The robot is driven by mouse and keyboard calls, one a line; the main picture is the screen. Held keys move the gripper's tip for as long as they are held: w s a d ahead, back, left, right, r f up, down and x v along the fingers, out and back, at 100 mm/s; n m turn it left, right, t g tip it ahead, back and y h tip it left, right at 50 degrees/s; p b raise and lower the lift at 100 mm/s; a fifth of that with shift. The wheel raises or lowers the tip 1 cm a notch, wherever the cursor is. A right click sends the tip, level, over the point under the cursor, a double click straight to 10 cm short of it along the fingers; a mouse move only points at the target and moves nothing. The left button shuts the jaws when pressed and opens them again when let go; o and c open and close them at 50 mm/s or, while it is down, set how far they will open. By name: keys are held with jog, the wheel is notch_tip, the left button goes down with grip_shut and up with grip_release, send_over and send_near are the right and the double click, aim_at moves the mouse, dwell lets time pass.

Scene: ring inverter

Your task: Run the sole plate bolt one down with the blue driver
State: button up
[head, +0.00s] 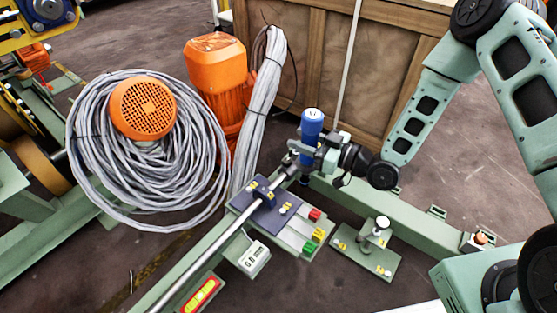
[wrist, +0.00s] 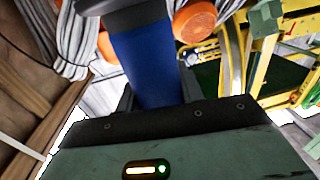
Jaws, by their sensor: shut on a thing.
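The blue driver (head: 312,124) is upright in my gripper (head: 311,150), above the far end of the steel shaft (head: 210,242). The jaws are shut around its body. In the wrist view the driver's blue body (wrist: 150,65) stands between the fingers, with a dark cap at the top; its tip is hidden. A purple-blue plate (head: 249,200) with yellow fittings lies below left of the driver. I cannot tell which bolt is bolt one.
A large grey cable coil (head: 95,170) and orange motors (head: 215,65) stand at left. A wooden crate (head: 390,60) is close behind the gripper. A white counter box (head: 254,259) and red, yellow and green blocks (head: 318,235) sit near the rail. Open floor shows at right.

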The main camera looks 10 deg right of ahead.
jog(key=s+a+n+g+y+b, duration=0.1)
jog(key=s+a+n+g+y, duration=0.2)
jog(key=a+g, duration=0.4)
jog(key=shift+s+a+n, duration=0.25)
jog(key=shift+s+n, duration=0.55)
jog(key=shift+n, duration=0.2)
jog(key=shift+f, duration=0.1)
notch_tip(320, 180, down, 6)
jog(key=b, duration=0.3)
jog(key=shift+f+b, duration=0.15)
jog(key=shift+b, duration=0.25)
jog(key=shift+d+f+b, duration=0.1)
jog(key=shift+f+b, duration=0.55)
jog(key=shift+f, duration=0.65)
dwell(1.4)
jog(key=shift+r+p, duration=2.15)
jog(key=shift+r, duration=0.5)
